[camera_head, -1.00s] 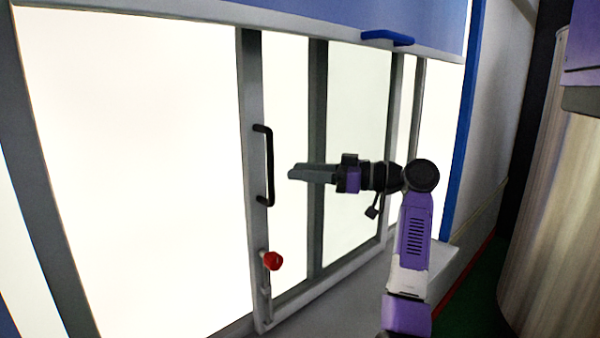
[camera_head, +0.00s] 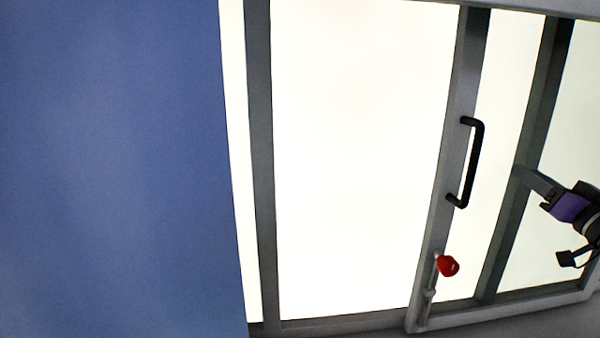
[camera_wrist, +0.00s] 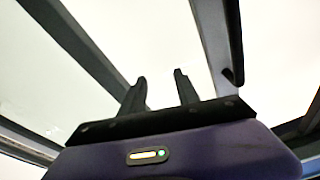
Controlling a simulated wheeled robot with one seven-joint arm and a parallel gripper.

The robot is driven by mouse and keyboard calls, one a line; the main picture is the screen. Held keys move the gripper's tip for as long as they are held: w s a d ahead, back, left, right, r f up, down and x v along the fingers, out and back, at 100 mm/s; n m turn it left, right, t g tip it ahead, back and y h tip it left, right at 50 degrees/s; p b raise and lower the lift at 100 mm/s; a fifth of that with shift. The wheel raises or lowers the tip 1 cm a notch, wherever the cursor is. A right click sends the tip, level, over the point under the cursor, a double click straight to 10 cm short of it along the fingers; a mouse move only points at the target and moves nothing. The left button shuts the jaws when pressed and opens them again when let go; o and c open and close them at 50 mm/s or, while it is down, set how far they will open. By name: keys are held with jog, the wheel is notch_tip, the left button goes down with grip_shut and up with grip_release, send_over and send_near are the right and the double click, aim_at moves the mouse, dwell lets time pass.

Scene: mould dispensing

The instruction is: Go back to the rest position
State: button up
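My gripper (camera_head: 532,181) is at the right side of the head view, pointing left towards the glazed door, with a purple wrist part behind it. In the wrist view my gripper (camera_wrist: 160,76) shows two dark fingers held apart with nothing between them. The black door handle (camera_head: 475,165) stands upright on the grey door frame. In the head picture the gripper is right of the handle and apart from it. Most of my arm is outside the head view.
A red knob (camera_head: 448,266) on a latch sits low on the door frame. A wide blue panel (camera_head: 115,170) fills the left of the head view. Bright panes (camera_head: 355,150) lie between grey posts. Grey frame bars (camera_wrist: 75,40) also cross the wrist view.

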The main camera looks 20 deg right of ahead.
jog(key=s+a+f+m+g+h, duration=0.1)
jog(key=s+a+f+h, duration=0.15)
jog(key=a+f, duration=0.7)
jog(key=s+a+f+m+g+h, duration=0.1)
jog(key=s+a+f+g+h, duration=0.15)
jog(key=a+f, duration=0.65)
jog(key=s+a+f+n+y, duration=0.3)
jog(key=s+a, duration=0.5)
jog(key=a, duration=0.1)
jog(key=s+a+f+n+y, duration=0.2)
jog(key=s+a+f+y, duration=0.2)
jog(key=s+a, duration=0.4)
jog(key=s+a+f+n+y, duration=0.3)
jog(key=s+a, duration=0.5)
jog(key=a, duration=0.4)
jog(key=shift+f+n+g+y+p, duration=0.3)
jog(key=shift+f+g+y+p, duration=0.15)
jog(key=shift+f+y, duration=0.2)
